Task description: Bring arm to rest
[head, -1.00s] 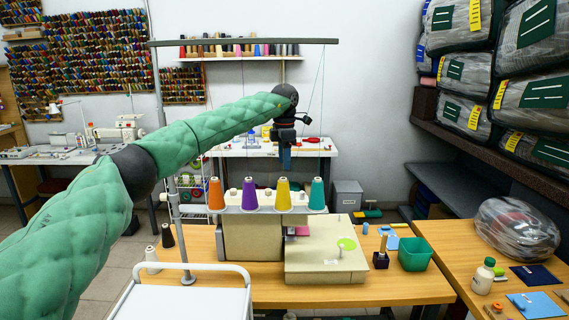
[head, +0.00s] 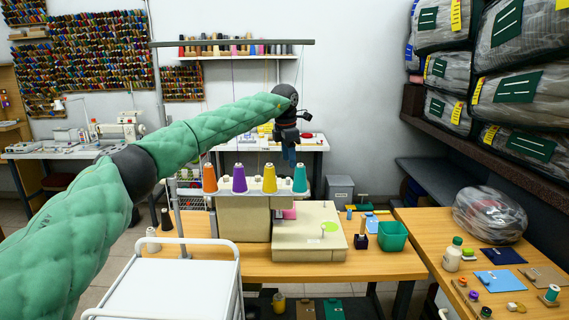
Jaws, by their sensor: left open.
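My left arm, in a green quilted sleeve, reaches in from the left across the head view. It stretches out towards the sewing bench. Its dark gripper (head: 290,158) points down at the arm's far end, in front of the back table. The gripper is open, with nothing seen between its fingers. In the picture it sits just above the teal thread cone (head: 300,179), apart from it. My right gripper is not in view.
A sewing machine (head: 308,236) with thread cones stands on a wooden bench (head: 385,268). A white cart (head: 185,288) stands in front at the lower left. A side table (head: 432,226) holds a bagged bundle (head: 491,215). Bagged comforters (head: 520,95) fill the right shelf.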

